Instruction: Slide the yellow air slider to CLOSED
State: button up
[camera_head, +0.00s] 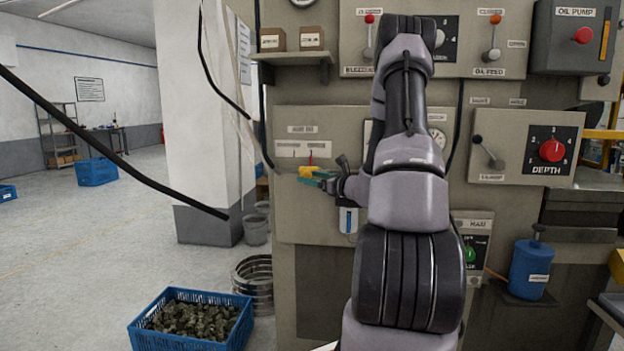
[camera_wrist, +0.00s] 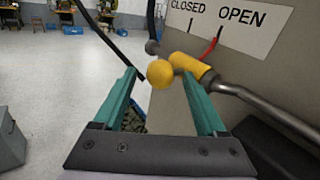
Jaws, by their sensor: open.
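The yellow air slider (camera_wrist: 188,64) sits on a metal rod (camera_wrist: 265,112) in front of the panel, with a round yellow knob (camera_wrist: 160,74) towards my gripper. Its red pointer (camera_wrist: 211,48) stands under the OPEN mark of the white CLOSED/OPEN label (camera_wrist: 225,22); CLOSED is on the left. In the head view the slider (camera_head: 306,172) is left of my arm, below the label (camera_head: 303,149). My gripper (camera_wrist: 159,78) is open, its teal fingers on either side of the knob in the wrist view. I cannot tell whether they touch it. In the head view my gripper (camera_head: 322,179) is at the slider.
A lever panel (camera_head: 525,145) and a blue oil can (camera_head: 530,268) are to the right. A blue crate (camera_head: 185,345) of dark pieces stands on the floor at lower left. Black cables (camera_head: 110,145) hang at left. The floor left of the machine is largely open.

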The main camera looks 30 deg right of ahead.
grip_shut()
dwell(1.4)
